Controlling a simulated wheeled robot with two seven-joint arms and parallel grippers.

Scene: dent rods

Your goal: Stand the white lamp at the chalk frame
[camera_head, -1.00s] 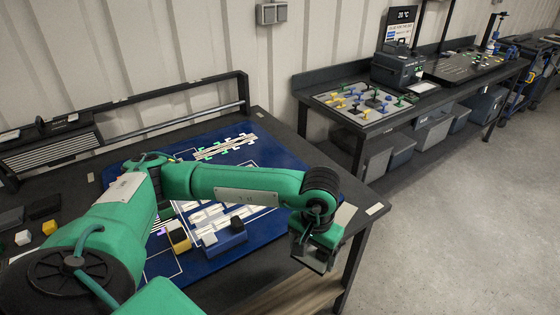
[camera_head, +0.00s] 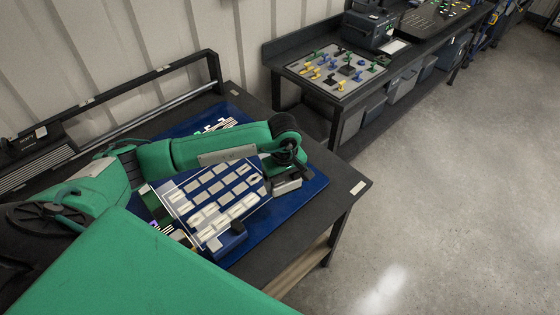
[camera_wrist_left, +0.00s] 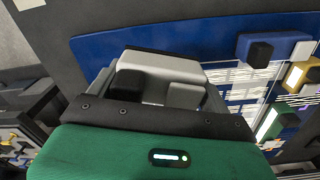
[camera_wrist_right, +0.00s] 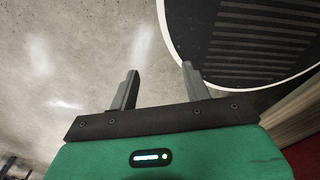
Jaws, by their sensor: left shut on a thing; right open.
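The white lamp (camera_head: 287,186) is a pale block at the right part of the blue mat (camera_head: 312,190). My left gripper (camera_head: 284,172) is shut on it. In the left wrist view, the white lamp (camera_wrist_left: 160,66) lies between the fingers, with a black knob and a grey knob on its near side. I cannot tell whether it touches the mat. White lines and pale rectangles are drawn on the mat; I cannot tell which outline is the chalk frame. My right gripper (camera_wrist_right: 158,88) is open and empty over the floor.
A blue lamp (camera_head: 232,241) with a black block stands near the mat's front edge. It also shows in the left wrist view (camera_wrist_left: 257,50), near a yellow lamp (camera_wrist_left: 295,76) and a green one (camera_wrist_left: 271,122). A second bench (camera_head: 335,75) stands behind, with open floor at right.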

